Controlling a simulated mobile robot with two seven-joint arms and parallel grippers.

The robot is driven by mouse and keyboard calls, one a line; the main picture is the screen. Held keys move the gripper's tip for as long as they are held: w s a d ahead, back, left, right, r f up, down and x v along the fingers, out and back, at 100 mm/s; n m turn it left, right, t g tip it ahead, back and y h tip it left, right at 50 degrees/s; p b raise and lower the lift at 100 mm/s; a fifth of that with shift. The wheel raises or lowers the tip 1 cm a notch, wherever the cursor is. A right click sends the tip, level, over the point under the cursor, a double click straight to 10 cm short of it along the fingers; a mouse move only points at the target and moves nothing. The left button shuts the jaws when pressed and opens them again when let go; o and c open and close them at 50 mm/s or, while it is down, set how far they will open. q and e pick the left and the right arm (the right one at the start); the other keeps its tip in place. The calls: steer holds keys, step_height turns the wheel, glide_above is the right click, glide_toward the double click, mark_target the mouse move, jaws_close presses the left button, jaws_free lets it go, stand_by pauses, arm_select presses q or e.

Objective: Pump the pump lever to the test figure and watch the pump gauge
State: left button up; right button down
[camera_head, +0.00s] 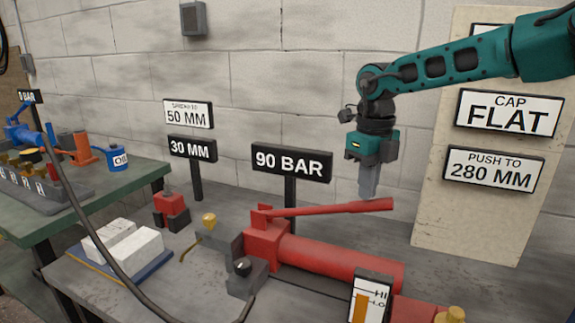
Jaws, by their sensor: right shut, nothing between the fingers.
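A red pump (330,256) lies on the grey bench with its long red pump lever (325,209) nearly level above it. My right gripper (368,194) points down at the lever near its free right end. It is shut and empty; whether its tips touch the lever I cannot tell. A black sign reading 90 BAR (292,162) stands on a post behind the pump. An indicator marked HI and LO (370,298) with an orange bar is at the pump's right front. Which of these is the pump gauge I cannot tell. My left gripper is not in view.
A black hose (112,262) runs across the front left. White blocks (133,250) on a blue plate, a small red jack (171,210) and signs reading 50 MM (189,114) and 30 MM (193,149) stand left of the pump. A green bench (120,187) is farther left.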

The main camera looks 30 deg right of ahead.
mark_target(365, 212)
step_height(365, 212, down, 8)
steer(key=b, duration=0.6)
steer(key=shift+f+b, duration=0.25)
steer(key=shift+b, duration=0.05)
steer(key=shift+r+p, duration=0.35)
steer(key=shift+r, duration=0.05)
step_height(365, 212, up, 8)
steer(key=p, duration=0.5)
steer(key=shift+f, duration=0.2)
steer(key=shift+r, duration=0.15)
